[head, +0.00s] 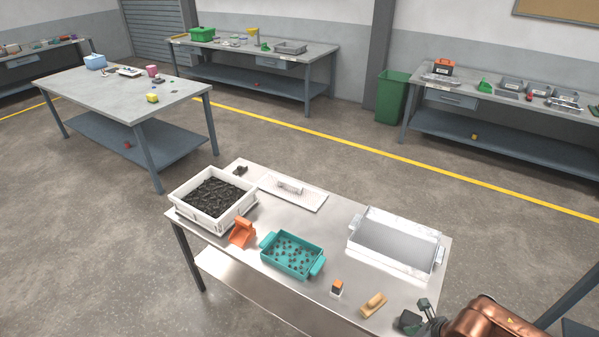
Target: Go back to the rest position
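My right gripper (418,315) is at the bottom right of the head view, by the near right corner of the metal table (330,210). Its dark green fingers point left, and its copper-coloured arm comes in from the bottom right. I cannot tell whether it is open or shut. It is near a tan wooden-looking block or brush (373,304), and no held object can be made out. My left gripper is not in the view.
Other benches stand behind, with open floor between.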

